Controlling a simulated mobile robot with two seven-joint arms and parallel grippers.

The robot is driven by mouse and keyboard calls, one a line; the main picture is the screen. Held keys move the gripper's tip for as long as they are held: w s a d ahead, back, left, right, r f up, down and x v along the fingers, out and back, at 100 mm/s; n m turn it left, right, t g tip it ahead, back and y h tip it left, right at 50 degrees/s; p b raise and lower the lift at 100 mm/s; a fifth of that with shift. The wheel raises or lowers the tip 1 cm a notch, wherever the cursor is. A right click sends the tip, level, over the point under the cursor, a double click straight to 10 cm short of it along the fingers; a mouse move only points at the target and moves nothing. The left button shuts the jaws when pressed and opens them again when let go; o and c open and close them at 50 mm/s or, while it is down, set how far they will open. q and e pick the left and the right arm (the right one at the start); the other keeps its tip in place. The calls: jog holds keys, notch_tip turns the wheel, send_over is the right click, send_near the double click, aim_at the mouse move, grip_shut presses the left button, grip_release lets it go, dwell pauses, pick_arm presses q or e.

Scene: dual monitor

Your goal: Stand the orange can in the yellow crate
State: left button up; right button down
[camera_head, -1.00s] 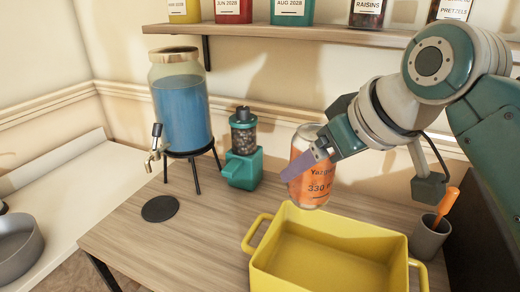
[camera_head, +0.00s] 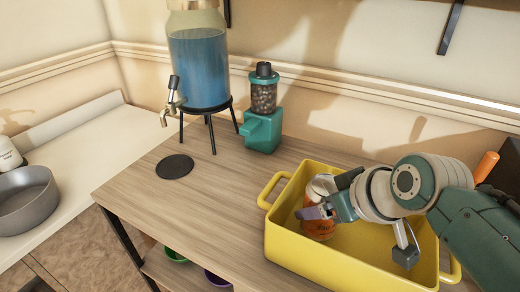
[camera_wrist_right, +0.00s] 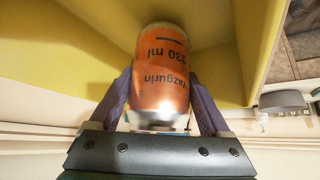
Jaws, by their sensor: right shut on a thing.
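The yellow crate (camera_head: 290,243) stands on the wooden table at the lower right of the head view. The orange can (camera_head: 320,228) is inside the crate's walls, near its left end, and looks about upright. My right gripper (camera_head: 318,212) is shut around the can, with its purple fingers on either side. The wrist view shows the can (camera_wrist_right: 162,75) between both fingers, with yellow crate surfaces around it. I cannot tell whether the can's base touches the crate floor. My left gripper is not in view.
A blue drink dispenser (camera_head: 200,65) on a black stand and a teal grinder (camera_head: 263,120) stand behind and left of the crate. A black round coaster (camera_head: 175,167) lies on the table (camera_head: 190,215).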

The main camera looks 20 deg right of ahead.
jog(key=shift+f, duration=0.5)
jog(key=shift+f, duration=0.1)
jog(key=shift+f, duration=0.15)
grip_release()
jog(key=shift+r, duration=0.35)
jog(key=p+v, duration=0.4)
jog(key=v, duration=0.7)
jog(key=s+a+r+g, duration=0.1)
jog(key=s+a+g, duration=0.1)
jog(key=s, duration=0.5)
jog(key=s+a+r+n+g, duration=0.1)
jog(key=s+a+r+g, duration=0.1)
jog(key=s+a, duration=0.2)
jog(key=s, duration=0.3)
jog(key=shift+s+r, duration=0.15)
jog(key=shift+r, duration=0.15)
